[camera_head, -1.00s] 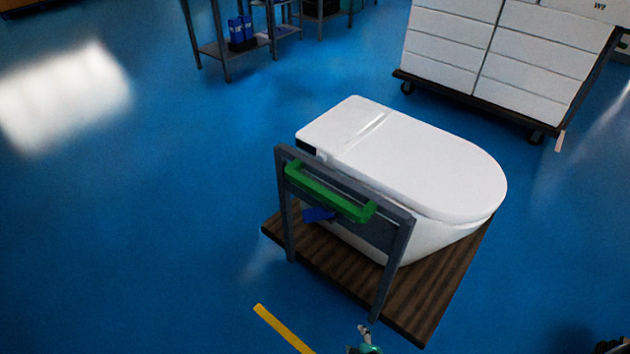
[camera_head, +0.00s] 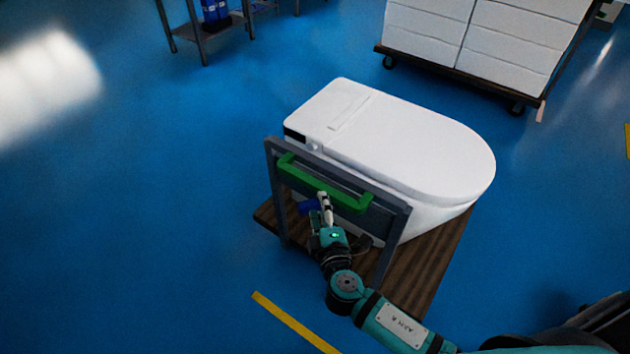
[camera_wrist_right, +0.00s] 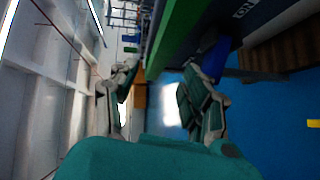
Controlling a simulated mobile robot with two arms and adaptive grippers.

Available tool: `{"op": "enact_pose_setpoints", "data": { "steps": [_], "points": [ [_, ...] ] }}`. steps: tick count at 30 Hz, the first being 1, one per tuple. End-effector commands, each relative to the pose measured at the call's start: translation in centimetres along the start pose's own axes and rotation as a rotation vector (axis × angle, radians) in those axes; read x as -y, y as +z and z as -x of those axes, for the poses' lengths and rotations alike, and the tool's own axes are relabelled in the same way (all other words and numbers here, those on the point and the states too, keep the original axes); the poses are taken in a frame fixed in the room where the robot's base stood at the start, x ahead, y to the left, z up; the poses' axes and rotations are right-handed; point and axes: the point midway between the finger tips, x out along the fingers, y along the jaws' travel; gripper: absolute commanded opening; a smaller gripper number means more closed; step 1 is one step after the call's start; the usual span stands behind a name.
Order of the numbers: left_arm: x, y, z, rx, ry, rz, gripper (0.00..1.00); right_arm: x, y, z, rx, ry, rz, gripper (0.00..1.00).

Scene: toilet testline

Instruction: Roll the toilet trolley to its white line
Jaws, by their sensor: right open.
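The toilet trolley has a dark wooden deck (camera_head: 425,270) and a grey upright frame (camera_head: 277,200) with a green handle bar (camera_head: 340,192). A white toilet (camera_head: 400,145) with its lid closed sits on the deck. My right gripper (camera_head: 324,205) is at the frame, just below the middle of the green handle. In the right wrist view my right gripper (camera_wrist_right: 160,95) has its fingers spread with nothing between them, and the green handle (camera_wrist_right: 172,32) runs close by above. I cannot tell whether it touches. My left gripper and a white line are not in view.
A yellow floor line (camera_head: 290,320) lies in front of the trolley. A cart of white boxes (camera_head: 470,45) stands behind at the right, a metal shelf (camera_head: 205,28) at the back left. The blue floor at left is clear.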

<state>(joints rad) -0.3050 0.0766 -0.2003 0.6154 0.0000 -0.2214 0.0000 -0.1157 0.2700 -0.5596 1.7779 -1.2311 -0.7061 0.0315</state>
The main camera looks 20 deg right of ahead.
Motion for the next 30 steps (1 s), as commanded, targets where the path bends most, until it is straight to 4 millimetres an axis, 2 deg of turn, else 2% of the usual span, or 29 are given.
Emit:
{"op": "enact_pose_setpoints", "data": {
  "steps": [1,6,12,18,25,26,30],
  "points": [
    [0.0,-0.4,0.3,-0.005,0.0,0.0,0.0,-0.3,0.0,-1.2,0.001,0.003,0.001,0.48],
    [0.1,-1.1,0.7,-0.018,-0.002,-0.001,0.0,-0.2,0.0,-4.8,0.001,0.002,0.002,0.48],
    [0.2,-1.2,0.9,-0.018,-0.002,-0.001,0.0,0.0,0.0,-7.7,0.001,0.0,0.0,0.48],
    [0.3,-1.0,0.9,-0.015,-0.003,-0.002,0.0,0.0,0.0,-8.7,0.001,0.0,0.0,0.48],
    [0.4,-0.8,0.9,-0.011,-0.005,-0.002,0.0,0.0,0.0,-8.8,0.0,0.0,-0.001,0.48],
    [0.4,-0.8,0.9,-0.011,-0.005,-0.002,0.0,0.0,0.0,-8.8,0.0,-0.001,-0.001,0.46],
    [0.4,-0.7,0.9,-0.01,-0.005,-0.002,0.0,0.0,0.0,-8.8,0.0,-0.001,-0.001,0.28]
  ]
}}
